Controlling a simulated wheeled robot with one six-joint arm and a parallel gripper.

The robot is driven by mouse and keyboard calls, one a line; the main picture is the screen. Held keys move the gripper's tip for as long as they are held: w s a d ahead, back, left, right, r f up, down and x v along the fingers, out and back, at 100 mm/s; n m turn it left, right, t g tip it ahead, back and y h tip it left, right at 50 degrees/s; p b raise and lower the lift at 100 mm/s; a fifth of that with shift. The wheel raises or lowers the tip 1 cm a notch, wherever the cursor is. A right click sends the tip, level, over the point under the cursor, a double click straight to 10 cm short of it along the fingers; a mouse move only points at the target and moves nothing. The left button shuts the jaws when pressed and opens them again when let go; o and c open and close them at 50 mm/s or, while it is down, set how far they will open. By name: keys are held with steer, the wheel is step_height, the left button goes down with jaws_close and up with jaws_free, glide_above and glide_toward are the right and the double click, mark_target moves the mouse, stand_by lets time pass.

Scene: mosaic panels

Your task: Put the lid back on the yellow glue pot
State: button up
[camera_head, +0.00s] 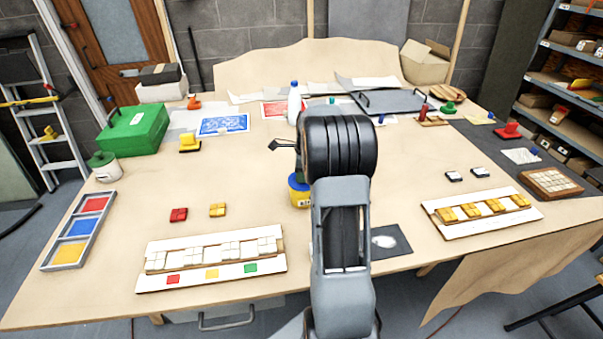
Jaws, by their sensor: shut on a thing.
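The yellow glue pot (298,198) stands on the table near the middle, its right part hidden behind my arm. A small blue part, which looks like the lid (295,181), shows at the top of the pot. I cannot tell whether it is seated or just above the rim. My gripper (302,172) is mostly hidden behind my own wrist, with only a dark sliver showing right above the pot. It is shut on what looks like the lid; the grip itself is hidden.
A mosaic panel with white tiles (160,246) lies front left, another with yellow tiles (428,208) right. Red and yellow tiles (178,214) lie left of the pot. A white bottle (294,100) stands behind. A dark sheet (398,236) lies right of my arm.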

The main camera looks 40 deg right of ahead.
steer(key=o, duration=1.4)
steer(key=shift+o, duration=0.2)
steer(key=shift+r, duration=0.15)
steer(key=shift+r+p, duration=2.85)
steer(key=shift+r, duration=0.55)
jaws_close()
steer(key=shift+f+b, duration=0.35)
steer(key=shift+f, duration=0.2)
